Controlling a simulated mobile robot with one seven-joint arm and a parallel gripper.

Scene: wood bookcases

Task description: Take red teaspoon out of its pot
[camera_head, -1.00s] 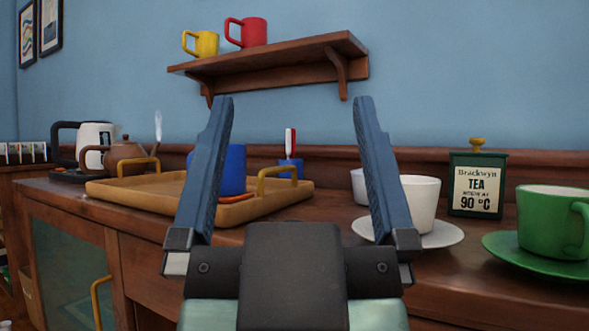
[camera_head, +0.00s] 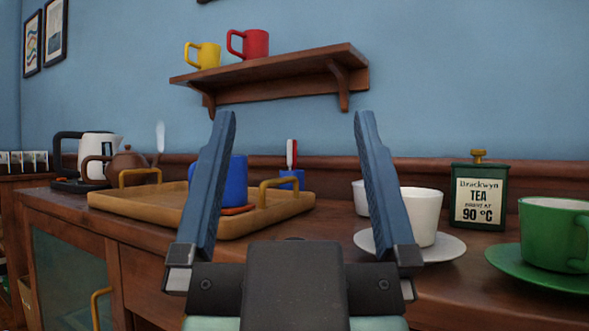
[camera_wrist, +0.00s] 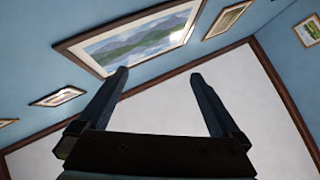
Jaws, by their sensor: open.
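The red teaspoon (camera_head: 290,155) stands upright in a small blue pot (camera_head: 291,179) at the back of the wooden counter, near the wall. A white upright shape shows beside its red part. In the head view the pot and spoon appear between my gripper's fingers, well beyond them. The pot's lower part is partly hidden by the tray's handle. My gripper (camera_head: 294,118) is open and empty, its two blue fingers spread and pointing up. The wrist view shows the same open fingers (camera_wrist: 158,78) against ceiling and wall pictures, with no spoon or pot.
A wooden tray (camera_head: 137,205) with a blue mug (camera_head: 233,182) is left of the pot. White cups (camera_head: 422,215) on a saucer, a green tea tin (camera_head: 478,197) and a green cup (camera_head: 553,233) stand to the right. A shelf (camera_head: 270,83) with mugs hangs above.

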